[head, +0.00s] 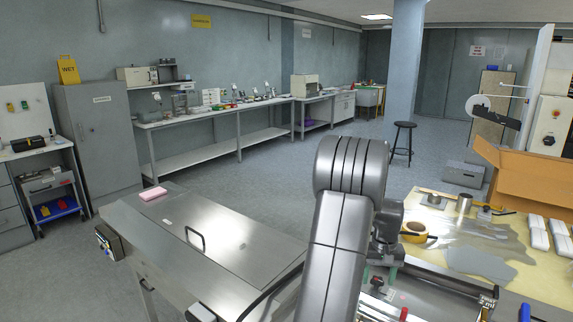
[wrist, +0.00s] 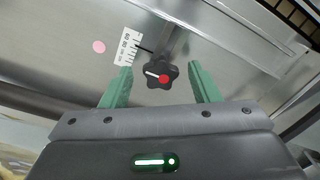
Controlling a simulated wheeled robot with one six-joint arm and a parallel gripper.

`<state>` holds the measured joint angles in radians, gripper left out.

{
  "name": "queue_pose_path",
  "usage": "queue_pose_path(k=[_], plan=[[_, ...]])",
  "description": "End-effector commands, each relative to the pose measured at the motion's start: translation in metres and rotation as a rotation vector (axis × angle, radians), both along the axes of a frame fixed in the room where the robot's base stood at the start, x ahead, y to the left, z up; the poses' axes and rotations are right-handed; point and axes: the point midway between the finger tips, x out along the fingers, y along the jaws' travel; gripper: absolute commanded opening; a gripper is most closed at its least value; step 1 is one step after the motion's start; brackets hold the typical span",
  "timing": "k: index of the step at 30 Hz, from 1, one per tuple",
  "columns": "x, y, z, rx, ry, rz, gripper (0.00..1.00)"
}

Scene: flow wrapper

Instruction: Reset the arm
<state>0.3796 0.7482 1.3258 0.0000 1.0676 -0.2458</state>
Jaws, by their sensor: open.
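My gripper (wrist: 159,82) shows in the wrist view with its two green fingers spread apart. Between and just beyond the fingers is a black star-shaped knob (wrist: 151,72) with a red centre, next to a white scale (wrist: 128,47) on a metal surface. Nothing is held, and I cannot tell how far the fingers are from the knob. In the head view my grey arm rises in the middle and bends down over the machine (head: 440,283) at the right. The arm hides most of the gripper there.
A yellowish table (head: 530,275) at right holds a tape roll (head: 414,230), white packs (head: 540,236) and an open cardboard box (head: 530,178). Open floor lies behind.

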Motion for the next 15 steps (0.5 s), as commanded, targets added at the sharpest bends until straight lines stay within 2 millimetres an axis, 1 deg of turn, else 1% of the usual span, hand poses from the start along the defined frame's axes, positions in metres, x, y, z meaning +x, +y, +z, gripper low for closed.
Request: queue_pose_path(k=[9,15], plan=[[0.0000,-0.0012,0.0000,0.000,0.000,0.253,0.56],[0.0001,-0.0018,0.0000,0.000,0.000,0.376,0.56]])
